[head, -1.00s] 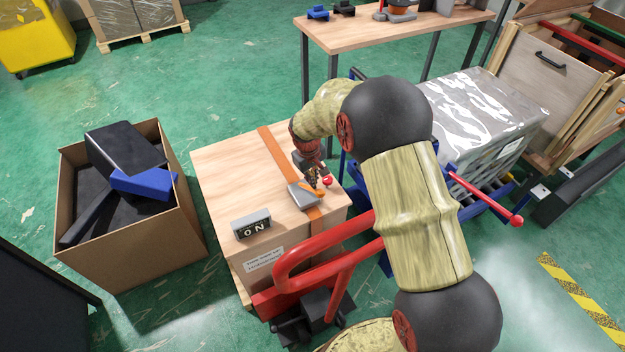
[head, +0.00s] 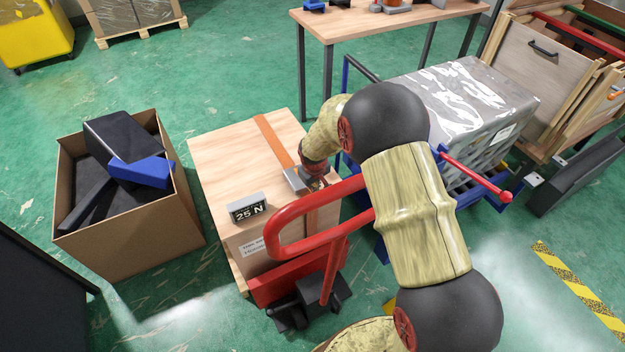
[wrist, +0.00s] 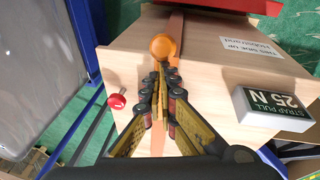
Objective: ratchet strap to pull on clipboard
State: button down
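An orange strap (head: 270,137) runs over a light wooden crate (head: 220,155), with a grey metal ratchet (head: 295,181) near the crate's front edge. My gripper (wrist: 160,70) is at the ratchet, mostly hidden by my arm in the head view. In the wrist view its fingertips are together, right against a round orange handle end (wrist: 164,46); I see nothing clearly pinched between them. A grey display (head: 247,207) on the crate reads 25 N; in the wrist view the display (wrist: 272,108) is labelled STRAP PULL. I cannot make out a clipboard.
A red pallet-jack handle (head: 283,225) arches close by the crate front. A red knob (wrist: 116,101) stands beside the crate. A carton (head: 130,235) of dark and blue items is left, a blue cart with a wrapped load (head: 465,95) right, a table (head: 385,22) behind.

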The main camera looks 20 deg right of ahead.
jog(key=shift+s+d+f+b, duration=0.1)
jog(key=shift+s+f+b, duration=0.1)
jog(key=shift+s+f, duration=0.45)
jog(key=shift+s+d+f+b, duration=0.1)
jog(key=shift+s+f+b, duration=0.1)
jog(key=shift+f, duration=0.7)
jog(key=shift+s+f+b, duration=0.15)
jog(key=shift+s+f, duration=0.3)
jog(key=shift+f, duration=0.45)
jog(key=r+p, duration=0.2)
jog(key=r, duration=0.1)
jog(key=r+p, duration=0.1)
jog(key=r, duration=0.1)
jog(key=shift+w+a, duration=0.1)
jog(key=shift+a, duration=0.25)
jog(key=s+r+p, duration=0.3)
jog(key=s+r, duration=0.3)
jog(key=s, duration=0.1)
jog(key=shift+s+r, duration=0.2)
jog(key=shift+r, duration=0.1)
jog(key=shift+a, duration=0.1)
